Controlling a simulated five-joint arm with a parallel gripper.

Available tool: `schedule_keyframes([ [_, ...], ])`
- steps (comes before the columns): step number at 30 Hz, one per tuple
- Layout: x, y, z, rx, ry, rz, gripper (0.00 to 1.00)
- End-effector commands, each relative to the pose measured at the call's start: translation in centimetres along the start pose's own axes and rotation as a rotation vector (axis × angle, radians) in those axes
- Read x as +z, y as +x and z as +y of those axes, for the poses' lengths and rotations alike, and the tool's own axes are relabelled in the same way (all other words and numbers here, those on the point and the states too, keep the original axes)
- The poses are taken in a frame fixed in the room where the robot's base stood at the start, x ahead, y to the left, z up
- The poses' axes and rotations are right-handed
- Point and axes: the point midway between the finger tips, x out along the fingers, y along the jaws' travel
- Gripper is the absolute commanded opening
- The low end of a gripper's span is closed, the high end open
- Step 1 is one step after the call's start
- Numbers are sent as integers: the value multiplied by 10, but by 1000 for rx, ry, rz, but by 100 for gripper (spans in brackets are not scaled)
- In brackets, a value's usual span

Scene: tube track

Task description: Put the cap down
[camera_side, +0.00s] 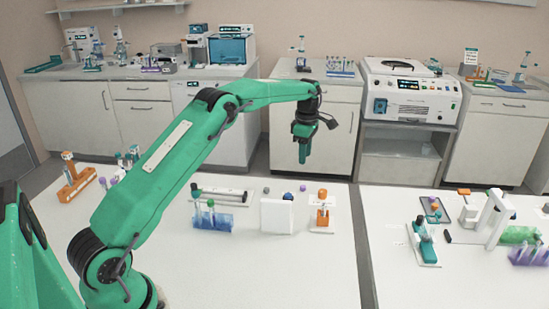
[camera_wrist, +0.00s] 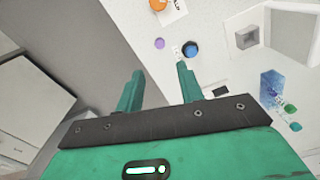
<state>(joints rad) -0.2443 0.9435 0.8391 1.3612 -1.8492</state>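My gripper (camera_side: 303,158) is raised above the back edge of the near bench, pointing down. In the wrist view its two green fingers (camera_wrist: 159,70) stand apart with nothing visible between them. A round blue cap (camera_wrist: 190,50) lies on the white bench past the right fingertip, and it shows partly behind a white block in the side view (camera_side: 288,196). A small purple cap (camera_wrist: 159,43) lies just left of it, also seen in the side view (camera_side: 303,189). An orange cap (camera_wrist: 157,4) is at the wrist view's top edge. Which cap is meant cannot be told.
The white block (camera_side: 277,216) stands between a blue tube rack (camera_side: 221,221) and an orange-capped tube stand (camera_side: 322,222). A black-ended rod (camera_side: 220,191) lies behind the rack. A second bench (camera_side: 395,280) with more labware is at right, across a narrow gap. The front bench area is clear.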

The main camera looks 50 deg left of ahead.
Motion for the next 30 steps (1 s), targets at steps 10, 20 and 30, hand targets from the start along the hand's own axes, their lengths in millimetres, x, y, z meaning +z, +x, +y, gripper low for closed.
schedule_keyframes([
  [10,0,-10,0,0,0,0,37],
  [20,0,-10,0,0,0,0,37],
  [30,3,-29,-9,19,72,-5,37],
])
